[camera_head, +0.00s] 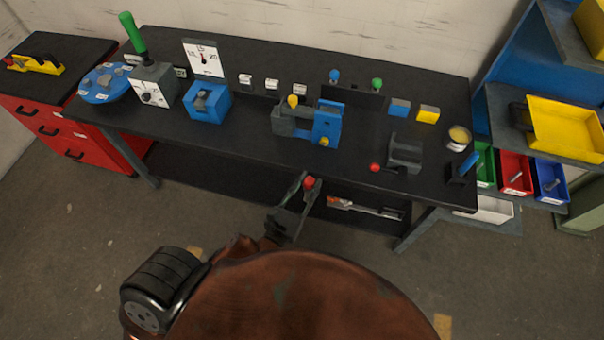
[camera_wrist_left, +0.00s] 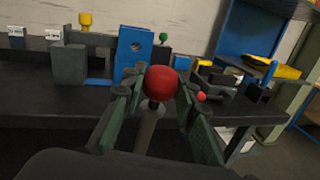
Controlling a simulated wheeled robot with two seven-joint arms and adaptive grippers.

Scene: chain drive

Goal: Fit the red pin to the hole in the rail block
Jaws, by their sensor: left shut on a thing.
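My left gripper (camera_head: 296,194) is shut on the red pin, gripping its shaft below the round red head (camera_head: 309,182). In the left wrist view the red head (camera_wrist_left: 160,83) stands up between the fingers (camera_wrist_left: 157,107), with a grey shaft below it. The pin is in front of the bench's front edge, apart from the blocks. A blue upright block (camera_head: 327,121) on a grey base seems to be the rail block. In the left wrist view a round dark hole (camera_wrist_left: 135,46) shows in its face. My right gripper is not in view.
A grey block (camera_head: 405,152) and a small red knob (camera_head: 375,167) sit to the right on the dark bench (camera_head: 240,135). A yellow knob (camera_head: 293,101) rises above the grey base. A blue fixture (camera_head: 207,103) stands left. The bench front between is fairly clear.

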